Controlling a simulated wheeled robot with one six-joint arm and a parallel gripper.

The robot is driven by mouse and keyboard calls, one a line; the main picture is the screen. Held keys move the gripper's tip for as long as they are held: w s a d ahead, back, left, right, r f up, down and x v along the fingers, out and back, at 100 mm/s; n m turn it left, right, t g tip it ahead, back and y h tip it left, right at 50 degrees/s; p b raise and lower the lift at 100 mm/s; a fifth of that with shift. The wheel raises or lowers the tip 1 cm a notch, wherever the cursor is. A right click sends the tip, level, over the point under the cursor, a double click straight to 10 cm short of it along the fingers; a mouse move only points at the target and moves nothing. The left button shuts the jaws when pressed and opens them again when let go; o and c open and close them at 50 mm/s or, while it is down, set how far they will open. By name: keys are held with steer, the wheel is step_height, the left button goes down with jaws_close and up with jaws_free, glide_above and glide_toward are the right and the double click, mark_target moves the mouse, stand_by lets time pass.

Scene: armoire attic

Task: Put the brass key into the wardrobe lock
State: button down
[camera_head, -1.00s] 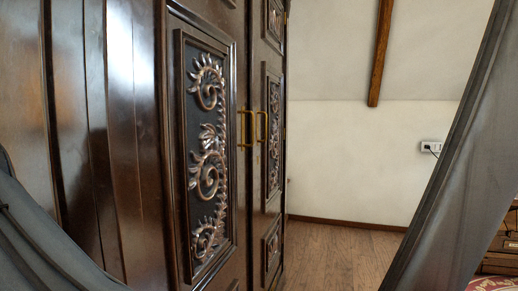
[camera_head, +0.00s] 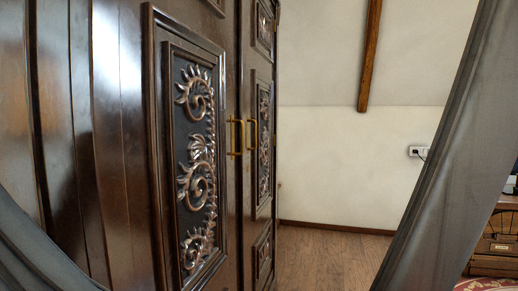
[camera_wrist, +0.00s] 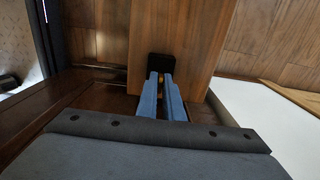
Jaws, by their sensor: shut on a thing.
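The dark wooden wardrobe (camera_head: 110,150) fills the left of the head view, with carved door panels and two brass handles (camera_head: 242,136) side by side where the doors meet. I cannot make out its lock in the head view. My gripper (camera_wrist: 161,77) shows in the wrist view, its two blue fingers nearly together. It is shut on a small brass-coloured bit, the brass key (camera_wrist: 161,81), mostly hidden between the fingertips. A black plate-like patch (camera_wrist: 160,63) lies just beyond the tips on a brown wooden surface; I cannot tell if it is the lock.
Wooden floor (camera_head: 325,260) is clear beside the wardrobe, up to a pale wall (camera_head: 340,160). A small wooden drawer unit (camera_head: 497,245) stands at the far right.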

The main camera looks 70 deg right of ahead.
steer(key=shift+r+p, duration=0.6)
steer(key=shift+r, duration=0.35)
